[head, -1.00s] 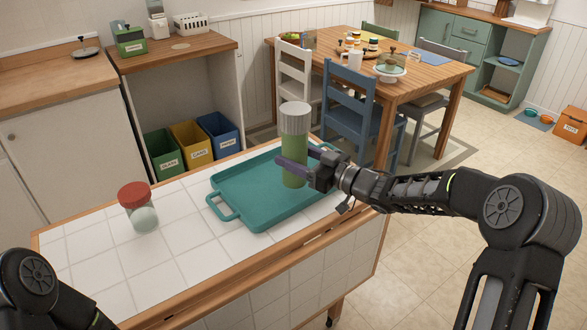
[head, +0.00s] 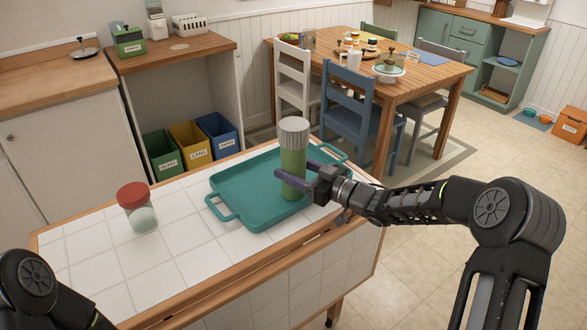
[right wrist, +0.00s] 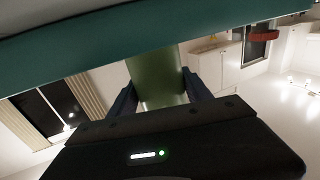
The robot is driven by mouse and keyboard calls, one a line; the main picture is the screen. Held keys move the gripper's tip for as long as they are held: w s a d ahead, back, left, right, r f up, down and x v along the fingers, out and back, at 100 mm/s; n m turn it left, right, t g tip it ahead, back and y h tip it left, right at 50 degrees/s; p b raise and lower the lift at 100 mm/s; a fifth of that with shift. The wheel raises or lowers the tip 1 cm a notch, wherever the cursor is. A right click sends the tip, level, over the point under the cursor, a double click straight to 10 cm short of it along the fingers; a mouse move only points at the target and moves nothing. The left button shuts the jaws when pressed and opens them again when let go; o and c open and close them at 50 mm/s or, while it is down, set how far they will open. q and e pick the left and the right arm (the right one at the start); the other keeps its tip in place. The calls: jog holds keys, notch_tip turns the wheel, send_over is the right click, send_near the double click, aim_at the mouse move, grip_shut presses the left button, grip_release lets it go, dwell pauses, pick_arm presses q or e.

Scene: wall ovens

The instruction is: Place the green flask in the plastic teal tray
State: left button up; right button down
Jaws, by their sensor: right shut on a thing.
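The green flask (head: 293,160) has a ribbed grey lid and stands upright at the right part of the teal tray (head: 237,192). My right gripper (head: 296,178) is shut around the flask's lower body from the right. The flask's base looks to be at or just above the tray floor; I cannot tell whether it touches. In the right wrist view the flask (right wrist: 157,78) sits between the two fingers, with the tray (right wrist: 130,38) edge across the top. Of my left arm, only a part shows at the lower left; its gripper is not in view.
The tray lies on a white tiled island top (head: 90,252) with a wooden edge. A jar with a red lid (head: 137,208) stands left of the tray. Chairs and a wooden table (head: 425,72) are behind. The tray's left and middle parts are clear.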

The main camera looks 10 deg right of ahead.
jog(key=shift+s+f+b, duration=0.2)
jog(key=shift+f+b, duration=0.1)
jog(key=shift+f, duration=0.3)
jog(key=shift+c, duration=2.3)
grip_release()
jog(key=shift+f, duration=0.3)
jog(key=shift+r, duration=0.1)
jog(key=shift+r+p, duration=0.25)
jog(key=shift+p, duration=0.05)
jog(key=shift+r+p, duration=0.4)
jog(key=shift+r, duration=0.05)
jog(key=v, duration=0.5)
jog(key=b+v, duration=0.1)
jog(key=v, duration=0.5)
jog(key=shift+s+d+r, duration=0.2)
jog(key=shift+d, duration=0.1)
